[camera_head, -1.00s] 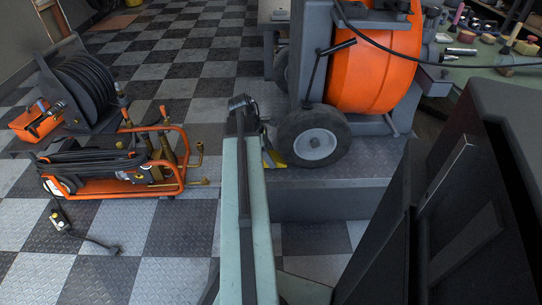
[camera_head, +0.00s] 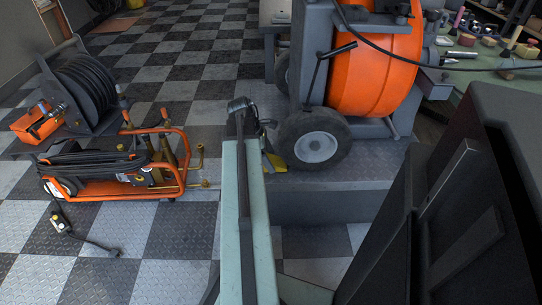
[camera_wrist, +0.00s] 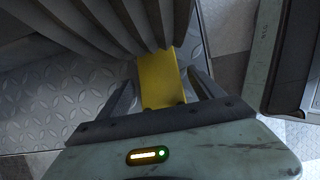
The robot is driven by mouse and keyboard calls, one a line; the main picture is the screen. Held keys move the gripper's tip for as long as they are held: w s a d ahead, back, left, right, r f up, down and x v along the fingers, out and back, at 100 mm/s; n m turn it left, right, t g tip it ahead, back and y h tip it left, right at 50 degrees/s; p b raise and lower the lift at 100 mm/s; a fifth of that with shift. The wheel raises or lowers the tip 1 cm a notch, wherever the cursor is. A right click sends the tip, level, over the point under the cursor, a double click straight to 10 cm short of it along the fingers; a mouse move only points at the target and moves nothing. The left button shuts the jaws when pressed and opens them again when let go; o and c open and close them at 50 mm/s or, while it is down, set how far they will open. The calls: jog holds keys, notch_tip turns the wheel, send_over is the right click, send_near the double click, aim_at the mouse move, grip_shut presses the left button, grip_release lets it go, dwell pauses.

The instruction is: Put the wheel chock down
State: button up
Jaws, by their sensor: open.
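The yellow wheel chock (camera_wrist: 162,78) lies between the two fingers of my gripper (camera_wrist: 165,88) in the wrist view. The fingers are open, with a gap on both sides of the chock. The chock is close against the grey ribbed tyre (camera_wrist: 125,22), but I cannot tell if they touch. In the head view a yellow part of the chock (camera_head: 274,163) shows on the grey platform (camera_head: 335,185), left of the machine's wheel (camera_head: 316,145). My arm hides much of the chock and my gripper there.
The big orange drum machine (camera_head: 375,68) stands on the platform. At left on the checkered floor are an orange-framed machine (camera_head: 112,170) and a black hose reel (camera_head: 85,90). A workbench (camera_head: 485,72) with tools is at upper right.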

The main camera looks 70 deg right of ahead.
jog(key=p+v, duration=0.9)
jog(key=v, duration=0.2)
jog(key=shift+r, duration=0.1)
